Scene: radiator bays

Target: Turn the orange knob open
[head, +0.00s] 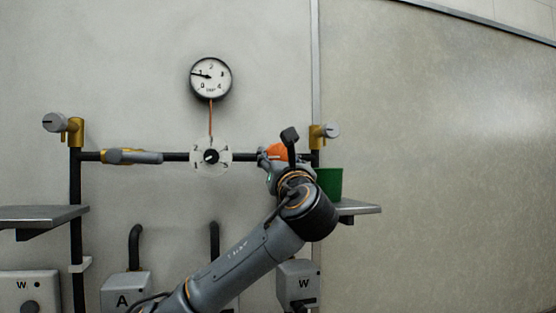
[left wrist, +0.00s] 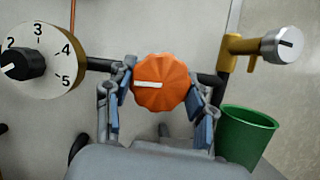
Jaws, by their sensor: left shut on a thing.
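The orange knob (left wrist: 160,84) is on the dark horizontal pipe, and its white pointer mark points left in the left wrist view. In the head view the orange knob (head: 277,152) is partly hidden by my arm. My left gripper (left wrist: 161,92) is shut on the knob, with one finger at its left side and one at its right side. The same gripper (head: 272,161) shows in the head view at the right part of the pipe. My right gripper is in neither view.
A numbered dial with a black knob (head: 211,156) is left of the orange knob, below a round gauge (head: 211,78). A brass valve with a grey knob (head: 331,131) is to the right. A green cup (head: 329,183) stands on the right shelf (head: 358,208), close to my arm.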

